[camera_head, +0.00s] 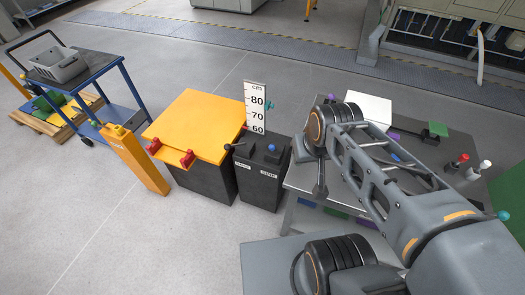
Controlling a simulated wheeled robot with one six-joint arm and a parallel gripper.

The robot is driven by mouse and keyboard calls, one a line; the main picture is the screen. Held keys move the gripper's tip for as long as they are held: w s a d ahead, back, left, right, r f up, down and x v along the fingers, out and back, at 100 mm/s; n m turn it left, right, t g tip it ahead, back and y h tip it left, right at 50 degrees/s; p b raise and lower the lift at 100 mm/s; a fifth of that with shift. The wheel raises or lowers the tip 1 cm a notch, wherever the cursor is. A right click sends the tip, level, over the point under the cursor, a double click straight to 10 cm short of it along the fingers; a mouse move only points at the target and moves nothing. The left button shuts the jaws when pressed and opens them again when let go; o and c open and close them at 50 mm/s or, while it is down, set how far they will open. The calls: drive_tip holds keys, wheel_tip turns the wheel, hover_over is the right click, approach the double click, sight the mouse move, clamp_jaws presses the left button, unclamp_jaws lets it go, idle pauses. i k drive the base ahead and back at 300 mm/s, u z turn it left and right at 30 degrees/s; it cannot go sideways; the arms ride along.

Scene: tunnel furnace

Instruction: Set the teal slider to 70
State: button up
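A white upright scale (256,96) marked in cm, with 80, 70 and 60 readable, stands behind a dark control box (262,173). A small teal piece (269,104) shows at the scale's right edge, a little below the 80 mark and above 70. It looks like the teal slider, but its shape is too small to tell clearly. Another teal round knob (503,215) shows at the far right edge of the view. My arm reaches in from the lower right, its bent joint to the right of the scale. I cannot make out my gripper's fingers.
The dark box carries a black lever (234,145) and a blue knob (271,148). A yellow-topped block (195,122) with red handles stands left of it. A grey table (302,178) with coloured pieces lies partly behind my arm. A blue cart (93,68) is far left.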

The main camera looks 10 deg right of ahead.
sight(267, 105)
drive_tip(key=u, duration=0.5)
drive_tip(key=k, duration=0.6)
drive_tip(key=u, duration=0.7)
drive_tip(key=i, duration=1.45)
drive_tip(key=z, duration=0.95)
